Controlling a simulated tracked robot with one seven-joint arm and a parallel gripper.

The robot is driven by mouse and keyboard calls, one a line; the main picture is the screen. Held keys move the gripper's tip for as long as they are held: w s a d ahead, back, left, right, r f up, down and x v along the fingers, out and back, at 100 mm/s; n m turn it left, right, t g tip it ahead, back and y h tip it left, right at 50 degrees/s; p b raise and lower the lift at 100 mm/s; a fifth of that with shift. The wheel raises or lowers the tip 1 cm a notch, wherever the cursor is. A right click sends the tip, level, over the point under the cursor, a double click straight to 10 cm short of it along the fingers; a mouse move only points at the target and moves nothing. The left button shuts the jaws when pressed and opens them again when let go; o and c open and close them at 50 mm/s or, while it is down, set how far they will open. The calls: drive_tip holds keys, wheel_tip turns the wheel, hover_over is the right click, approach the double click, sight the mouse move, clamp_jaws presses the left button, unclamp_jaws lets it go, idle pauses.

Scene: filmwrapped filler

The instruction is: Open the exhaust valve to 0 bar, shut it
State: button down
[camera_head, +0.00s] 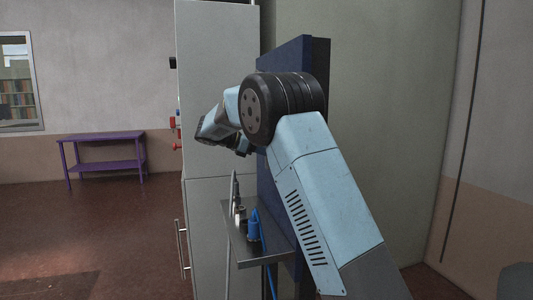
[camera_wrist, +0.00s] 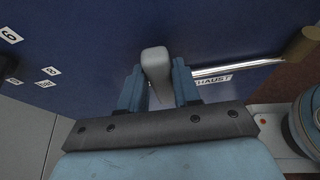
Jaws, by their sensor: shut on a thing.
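In the wrist view a light grey lever-like handle (camera_wrist: 156,62), which looks like the exhaust valve's, stands out from the dark blue panel (camera_wrist: 95,40). My gripper (camera_wrist: 158,88) has its two blue fingers closed on either side of this handle. A label ending in "HAUST" (camera_wrist: 213,79) sits on the panel just right of the handle, its left part hidden by a finger. A shiny metal pipe (camera_wrist: 240,68) runs right from beside the gripper towards a brass-coloured fitting (camera_wrist: 301,45). No pressure reading can be made out. In the head view my arm hides the handle and fingertips.
Small white number labels, such as 8 (camera_wrist: 50,70), sit at the panel's left. In the head view a metal shelf (camera_head: 262,248) holding a blue bottle-like object (camera_head: 253,229) juts out below my wrist. A tall grey cabinet (camera_head: 215,80) stands left of the panel. Open floor lies further left.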

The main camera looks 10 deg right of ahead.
drive_tip(key=shift+w+a+n, duration=0.15)
drive_tip(key=shift+w+n, duration=0.05)
drive_tip(key=shift+n, duration=0.1)
idle(0.4)
drive_tip(key=c, duration=1)
unclamp_jaws()
drive_tip(key=shift+f, duration=0.1)
drive_tip(key=shift+o, duration=0.6)
drive_tip(key=v, duration=1.3)
drive_tip(key=shift+w+a, duration=0.15)
drive_tip(key=shift+a, duration=0.2)
